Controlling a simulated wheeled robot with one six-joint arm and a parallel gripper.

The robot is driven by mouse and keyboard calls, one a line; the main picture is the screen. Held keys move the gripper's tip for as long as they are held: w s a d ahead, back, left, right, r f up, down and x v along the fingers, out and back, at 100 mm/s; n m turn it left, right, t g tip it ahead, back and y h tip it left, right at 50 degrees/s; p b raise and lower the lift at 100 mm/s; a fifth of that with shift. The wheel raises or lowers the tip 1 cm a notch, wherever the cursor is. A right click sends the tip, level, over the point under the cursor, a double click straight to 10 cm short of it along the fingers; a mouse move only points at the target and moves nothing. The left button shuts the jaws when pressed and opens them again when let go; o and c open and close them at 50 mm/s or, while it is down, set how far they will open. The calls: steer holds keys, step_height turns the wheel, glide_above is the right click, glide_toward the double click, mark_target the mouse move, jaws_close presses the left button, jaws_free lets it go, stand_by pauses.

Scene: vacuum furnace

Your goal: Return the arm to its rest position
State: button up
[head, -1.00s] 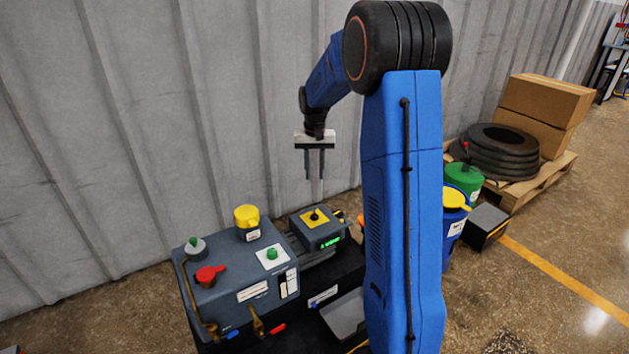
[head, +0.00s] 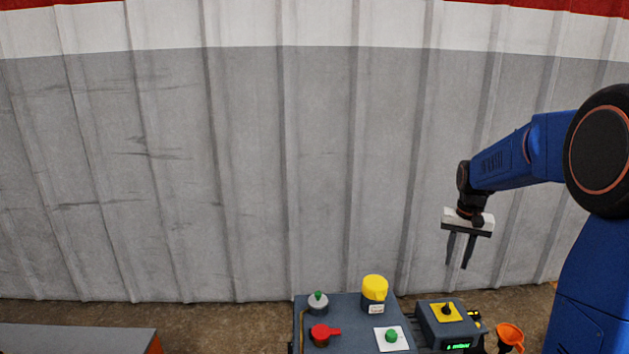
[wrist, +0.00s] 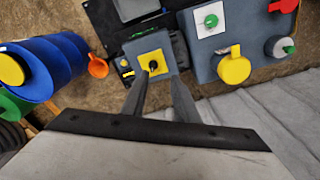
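My arm is raised at the right of the head view, bent at the elbow, with its wrist pointing down. My gripper (head: 456,266) hangs in the air in front of the wall, above the furnace controls. Its two dark fingers are apart with nothing between them. In the wrist view, my gripper (wrist: 162,76) points down toward a small grey box with a yellow plate and black knob (wrist: 153,65). The same box (head: 434,325) stands below the gripper in the head view, well clear of the fingers.
A grey furnace unit carries a yellow cap (head: 375,288), red handle (head: 322,334), green button (head: 391,336) and green-topped valve (head: 318,303). An orange funnel (head: 510,337) is right of it. Blue drums (wrist: 50,65) show in the wrist view. A corrugated wall (head: 250,170) stands behind.

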steer(key=s+a+r+n+t, duration=0.1)
steer(key=s+a+r, duration=0.25)
steer(key=s, duration=0.45)
steer(key=s+a+r+n+t, duration=0.1)
steer(key=s+a+r, duration=0.3)
steer(key=s, duration=0.5)
steer(key=s+a+f+n+t, duration=0.1)
steer(key=s+a+f, duration=0.1)
steer(key=s, duration=0.7)
steer(key=s+a+f+n+t, duration=0.1)
steer(key=s+a, duration=0.3)
steer(key=s, duration=0.4)
steer(key=shift+s+a+f+n, duration=0.2)
steer(key=shift+s+f+n, duration=0.2)
steer(key=shift+n, duration=0.1)
steer(key=shift+d, duration=0.1)
stand_by(1.8)
